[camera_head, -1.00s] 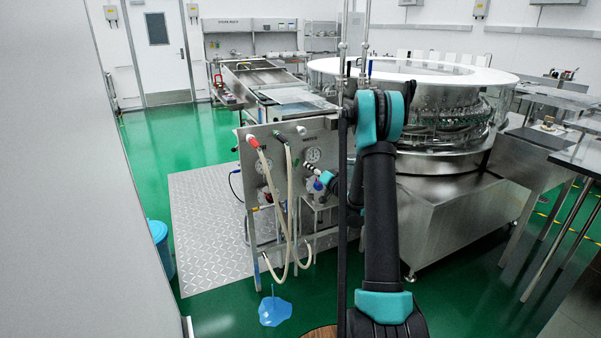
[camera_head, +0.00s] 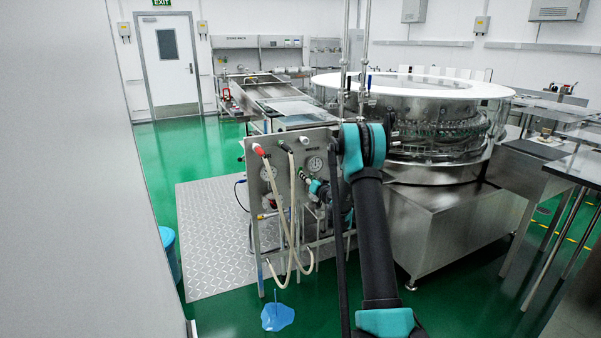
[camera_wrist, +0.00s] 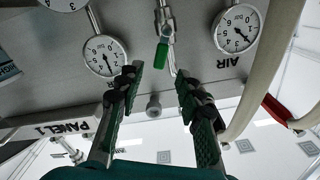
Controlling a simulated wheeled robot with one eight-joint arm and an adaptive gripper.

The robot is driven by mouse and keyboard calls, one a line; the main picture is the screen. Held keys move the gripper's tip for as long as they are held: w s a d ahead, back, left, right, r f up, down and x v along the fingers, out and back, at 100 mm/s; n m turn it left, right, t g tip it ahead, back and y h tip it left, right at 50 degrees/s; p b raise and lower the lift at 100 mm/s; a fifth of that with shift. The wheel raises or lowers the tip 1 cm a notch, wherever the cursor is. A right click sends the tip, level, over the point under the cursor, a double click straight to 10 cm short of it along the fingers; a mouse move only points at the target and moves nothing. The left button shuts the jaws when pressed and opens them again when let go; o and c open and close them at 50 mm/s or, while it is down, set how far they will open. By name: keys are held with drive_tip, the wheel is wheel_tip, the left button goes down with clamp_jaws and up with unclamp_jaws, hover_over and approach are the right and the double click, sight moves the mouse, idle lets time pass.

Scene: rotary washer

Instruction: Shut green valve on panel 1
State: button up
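The green valve (camera_wrist: 162,54) is a small green handle on a metal fitting on the panel, at the upper middle of the wrist view. My gripper (camera_wrist: 159,80) is open, with its two fingers spread to either side below the handle in the picture.
Pressure gauges (camera_wrist: 105,56) flank the valve. A pale hose (camera_wrist: 262,75) hangs close to the right finger, with a red fitting (camera_wrist: 283,112) beyond. A blue puddle (camera_head: 277,317) lies on the floor below the panel. The round washer (camera_head: 440,115) stands behind my arm.

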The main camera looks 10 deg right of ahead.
sight(300, 170)
drive_tip(key=x, duration=0.8)
clamp_jaws()
